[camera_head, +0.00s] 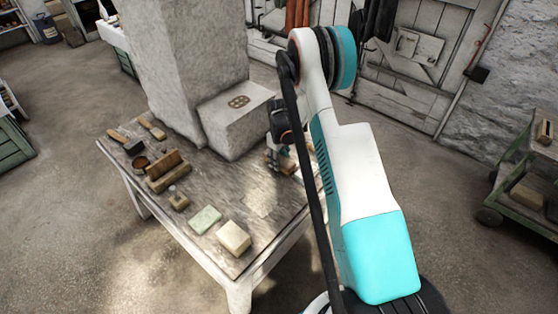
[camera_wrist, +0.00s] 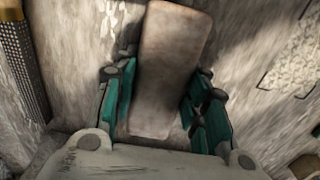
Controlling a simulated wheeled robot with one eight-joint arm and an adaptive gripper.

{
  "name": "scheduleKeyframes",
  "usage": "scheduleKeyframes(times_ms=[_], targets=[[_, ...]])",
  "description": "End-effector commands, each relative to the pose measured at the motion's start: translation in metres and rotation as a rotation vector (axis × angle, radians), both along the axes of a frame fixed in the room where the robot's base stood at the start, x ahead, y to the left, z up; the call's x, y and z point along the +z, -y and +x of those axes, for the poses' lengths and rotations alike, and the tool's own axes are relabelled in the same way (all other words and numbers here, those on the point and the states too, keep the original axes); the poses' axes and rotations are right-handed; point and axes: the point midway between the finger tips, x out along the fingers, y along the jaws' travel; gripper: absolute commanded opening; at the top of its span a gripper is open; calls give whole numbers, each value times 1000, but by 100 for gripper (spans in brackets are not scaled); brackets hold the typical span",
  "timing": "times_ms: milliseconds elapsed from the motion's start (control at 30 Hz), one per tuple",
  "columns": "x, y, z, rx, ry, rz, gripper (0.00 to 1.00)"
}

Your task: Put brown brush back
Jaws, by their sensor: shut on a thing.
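The brown brush (camera_wrist: 168,65), a long, pale brown block with rounded corners, lies between the teal fingers of my gripper (camera_wrist: 163,108) in the wrist view. My gripper is shut on it. Any bristles are hidden from this view. In the head view my gripper (camera_head: 277,160) is low over the far right part of the worn wooden table (camera_head: 225,187), beside the stone block. The brush is mostly hidden there by my arm, and I cannot tell whether it touches the table.
A large stone block (camera_head: 238,110) and pillar stand at the table's back. On the left are a mallet (camera_head: 133,146), a brush (camera_head: 152,127), a wooden holder (camera_head: 167,172) and a small wooden block (camera_head: 179,202). A green pad (camera_head: 205,219) and cream block (camera_head: 233,238) lie in front.

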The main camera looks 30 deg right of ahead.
Motion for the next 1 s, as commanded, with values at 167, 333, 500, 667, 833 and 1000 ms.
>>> scheduleKeyframes(times_ms=[167, 333, 500, 667, 833, 1000], targets=[[-3, 0, 0, 0, 0, 0, 45], [-2, 0, 0, 0, 0, 0, 61], [-2, 0, 0, 0, 0, 0, 61], [3, 0, 0, 0, 0, 0, 61], [30, 0, 0, 0, 0, 0, 61], [67, 0, 0, 0, 0, 0, 61]])
